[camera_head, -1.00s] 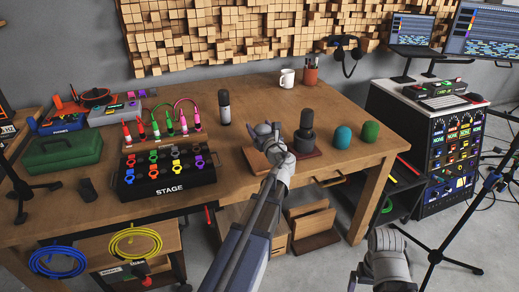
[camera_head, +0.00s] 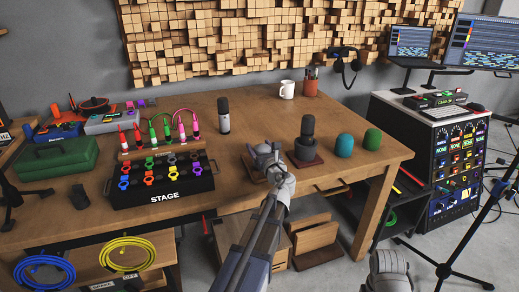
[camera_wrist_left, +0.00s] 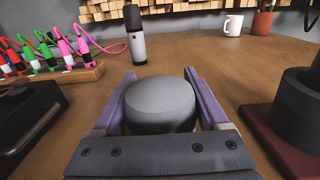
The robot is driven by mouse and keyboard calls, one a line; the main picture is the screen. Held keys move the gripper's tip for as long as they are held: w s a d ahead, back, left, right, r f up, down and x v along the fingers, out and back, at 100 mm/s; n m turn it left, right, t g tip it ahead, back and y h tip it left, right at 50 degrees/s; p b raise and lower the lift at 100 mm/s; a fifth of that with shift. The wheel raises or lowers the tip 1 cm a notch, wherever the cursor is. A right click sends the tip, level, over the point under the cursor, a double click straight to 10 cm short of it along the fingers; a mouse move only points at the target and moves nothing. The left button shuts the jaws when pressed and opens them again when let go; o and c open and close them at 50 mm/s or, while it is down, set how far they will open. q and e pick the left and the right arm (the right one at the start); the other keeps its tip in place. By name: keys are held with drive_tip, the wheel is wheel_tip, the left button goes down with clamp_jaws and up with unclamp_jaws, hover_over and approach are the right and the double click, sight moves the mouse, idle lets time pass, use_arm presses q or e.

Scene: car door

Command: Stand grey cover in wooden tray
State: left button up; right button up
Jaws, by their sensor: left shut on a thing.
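The grey cover (camera_wrist_left: 160,105) is a rounded, dark grey piece. It sits between the two fingers of my left gripper (camera_wrist_left: 161,100), which is shut on it. In the head view my left gripper (camera_head: 263,155) is low over the workbench, left of a dark microphone on a reddish-brown base. A small brown wooden tray (camera_head: 250,169) shows partly at the gripper's left. The gripper and arm hide the rest of it, and I cannot tell whether the cover touches it.
The dark microphone (camera_head: 305,137) is close on the right, with teal (camera_head: 344,145) and green (camera_head: 372,139) covers beyond. A silver microphone (camera_head: 223,115) stands behind left. The black STAGE box (camera_head: 160,181) is left. A white mug (camera_head: 287,90) is at the back.

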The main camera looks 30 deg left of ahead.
use_arm(q)
drive_tip(key=shift+f, duration=0.2)
drive_tip(key=o, duration=1.2)
drive_tip(key=shift+r, duration=0.1)
drive_tip(key=shift+r, duration=0.25)
drive_tip(key=v, duration=1.2)
drive_tip(key=shift+s+f, duration=0.1)
drive_tip(key=shift+f, duration=0.05)
